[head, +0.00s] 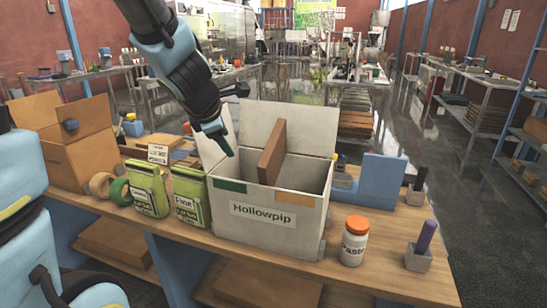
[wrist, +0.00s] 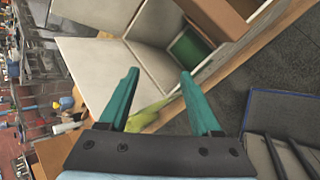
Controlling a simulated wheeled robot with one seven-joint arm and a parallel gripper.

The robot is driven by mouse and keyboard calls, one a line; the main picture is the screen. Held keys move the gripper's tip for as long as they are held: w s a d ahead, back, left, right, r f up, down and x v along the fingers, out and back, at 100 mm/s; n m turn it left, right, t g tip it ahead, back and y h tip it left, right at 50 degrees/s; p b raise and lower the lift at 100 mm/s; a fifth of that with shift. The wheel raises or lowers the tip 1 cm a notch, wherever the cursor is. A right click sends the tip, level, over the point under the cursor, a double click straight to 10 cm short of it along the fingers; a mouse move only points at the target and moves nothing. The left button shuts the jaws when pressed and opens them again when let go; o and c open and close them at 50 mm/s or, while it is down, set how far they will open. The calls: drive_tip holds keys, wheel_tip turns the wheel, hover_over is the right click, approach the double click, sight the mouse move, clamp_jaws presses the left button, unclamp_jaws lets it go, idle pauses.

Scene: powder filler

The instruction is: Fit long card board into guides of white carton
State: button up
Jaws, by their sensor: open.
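The white carton (head: 265,238), labelled Hollowpip, stands open on the wooden bench with its flaps up. A brown long board (head: 272,152) stands upright and slightly tilted in the carton, its upper part above the rim. Its lower end and any guides are hidden by the front wall. My gripper (head: 226,145) is at the carton's left side, near the left flap, apart from the board. In the wrist view my gripper (wrist: 159,74) is open with nothing between the fingers. The white carton (wrist: 100,75) lies beyond the fingertips, and the brown board (wrist: 214,14) shows at the top.
Two green packets (head: 148,189) and tape rolls (head: 101,185) stand left of the carton. An orange-capped jar (head: 354,241), a purple item in a grey holder (head: 419,257) and a blue stand (head: 381,180) are on the right. A brown box (head: 70,150) is at far left.

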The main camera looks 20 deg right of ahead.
sight(273, 133)
drive_tip(key=d+r+n, duration=0.1)
drive_tip(key=d+n, duration=0.2)
drive_tip(key=s+d+r+n, duration=0.1)
drive_tip(key=d+n, duration=0.2)
drive_tip(key=s+d+r+n, duration=0.1)
drive_tip(key=d+n, duration=0.2)
drive_tip(key=n, duration=0.1)
drive_tip(key=shift+d+t+h, duration=0.25)
drive_tip(key=shift+t+h, duration=0.05)
drive_tip(key=shift+t, duration=0.1)
drive_tip(key=shift+s+d+n, duration=0.1)
drive_tip(key=shift+d+n, duration=0.2)
drive_tip(key=shift+n, duration=0.1)
drive_tip(key=b+x, duration=0.2)
drive_tip(key=x, duration=0.3)
drive_tip(key=shift+d+f+b, duration=0.2)
drive_tip(key=shift+d+b, duration=0.1)
drive_tip(key=shift+b, duration=0.1)
drive_tip(key=x, duration=0.2)
drive_tip(key=b+x, duration=0.1)
drive_tip(key=x, duration=0.1)
drive_tip(key=shift+s+d+f+b, duration=0.15)
drive_tip(key=shift+d+f+b, duration=0.1)
drive_tip(key=shift+b, duration=0.05)
drive_tip(key=shift+w+d+f, duration=0.2)
drive_tip(key=shift+w, duration=0.05)
clamp_jaws()
